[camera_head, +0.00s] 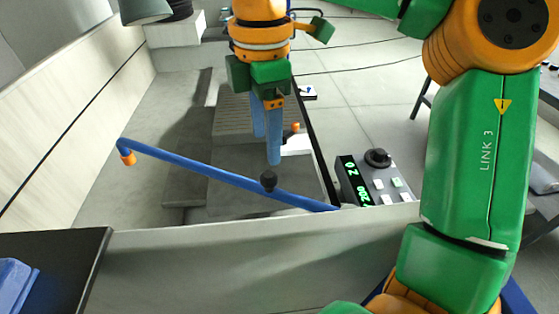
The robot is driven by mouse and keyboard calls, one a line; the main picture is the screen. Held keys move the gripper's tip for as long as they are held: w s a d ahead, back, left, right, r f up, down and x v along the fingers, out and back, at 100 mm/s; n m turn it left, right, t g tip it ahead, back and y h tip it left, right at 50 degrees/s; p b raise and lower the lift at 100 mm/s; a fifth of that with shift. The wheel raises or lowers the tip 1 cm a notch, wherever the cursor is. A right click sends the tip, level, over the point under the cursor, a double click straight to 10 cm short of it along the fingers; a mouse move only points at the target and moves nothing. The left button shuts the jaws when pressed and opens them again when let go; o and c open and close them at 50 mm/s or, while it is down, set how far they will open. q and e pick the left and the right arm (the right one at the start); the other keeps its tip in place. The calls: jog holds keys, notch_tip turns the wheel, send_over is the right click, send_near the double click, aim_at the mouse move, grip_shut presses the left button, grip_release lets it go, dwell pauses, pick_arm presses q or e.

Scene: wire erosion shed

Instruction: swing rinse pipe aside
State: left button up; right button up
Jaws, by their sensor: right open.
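The rinse pipe (205,170) is a long blue tube that slants across the tank, from an upper-left end with an orange nozzle (128,158) to the tank's front wall at lower right. My left gripper is out of view.
The grey tank's front wall (250,260) runs across the near side. A control box (375,180) with a green display, dial and buttons sits at right. A black-edged tabletop (60,248) with a blue object (17,285) is at lower left. A small orange-topped part (294,127) is near my fingers.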

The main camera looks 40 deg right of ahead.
aim_at(268, 175)
jog(key=shift+f+b, duration=0.3)
jog(key=shift+f, duration=0.65)
notch_tip(268, 175, down, 6)
jog(key=shift+s+a+r+b, duration=0.1)
jog(key=shift+r+b, duration=0.15)
jog(key=shift+b, duration=0.45)
jog(key=shift+f, duration=0.5)
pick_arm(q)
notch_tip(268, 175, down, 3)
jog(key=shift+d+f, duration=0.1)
pick_arm(e)
grip_shut()
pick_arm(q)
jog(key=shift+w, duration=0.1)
